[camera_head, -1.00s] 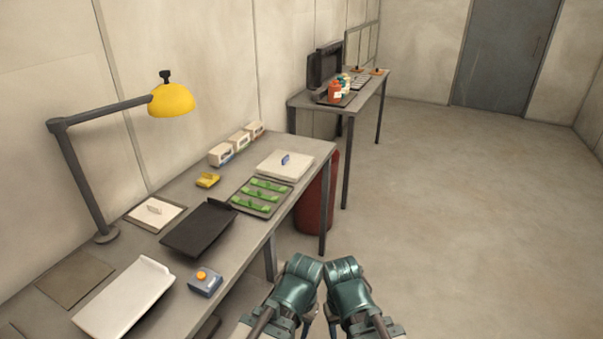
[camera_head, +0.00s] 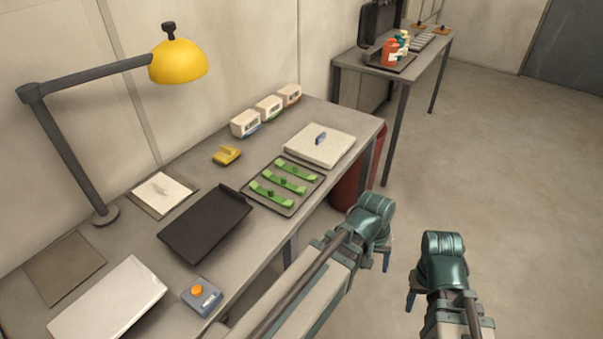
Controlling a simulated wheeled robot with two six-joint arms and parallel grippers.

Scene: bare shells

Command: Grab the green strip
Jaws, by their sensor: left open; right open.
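My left gripper (camera_head: 384,257) hangs past the bench's front edge, to the right of and below the tray. My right gripper (camera_head: 412,297) is further right, over the floor. Both are open, hold nothing visible and are apart from the strips. Their fingers are partly hidden by my wrists.
The bench also holds a white board (camera_head: 320,147), a yellow object (camera_head: 227,155), a black tray (camera_head: 206,224), a white tray (camera_head: 106,300), a blue-grey box with an orange button (camera_head: 201,297) and a yellow lamp (camera_head: 178,63). The floor to the right is clear.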

